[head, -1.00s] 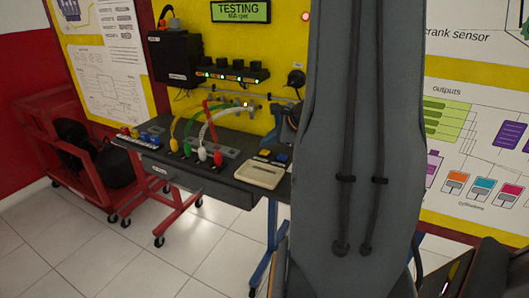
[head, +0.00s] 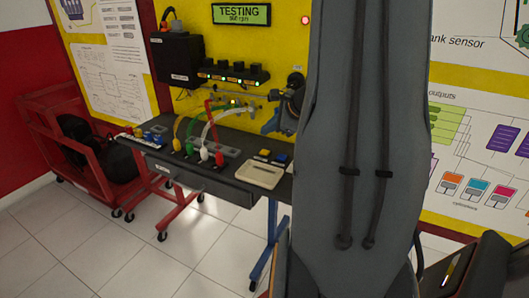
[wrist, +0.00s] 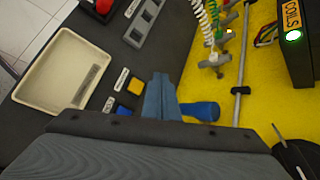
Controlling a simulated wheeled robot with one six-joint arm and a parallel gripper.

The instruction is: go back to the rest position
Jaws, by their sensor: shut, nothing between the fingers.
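My gripper (wrist: 160,82) shows in the wrist view with its blue-grey fingers together and nothing between them. In the head view it (head: 268,124) is in front of the yellow panel, above the right part of the bench and left of my large grey arm link. A yellow button (wrist: 135,87) lies just left of the fingers in the wrist view. A blue rounded part (wrist: 200,111) shows right of them; I cannot tell whether it touches them.
The dark bench (head: 222,186) bears a cream tray (head: 262,174) and several coloured leads. The yellow panel (head: 225,45) with a TESTING display (head: 241,14) stands behind. A red cart (head: 45,150) is at the left. White floor tiles (head: 80,240) are clear in front.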

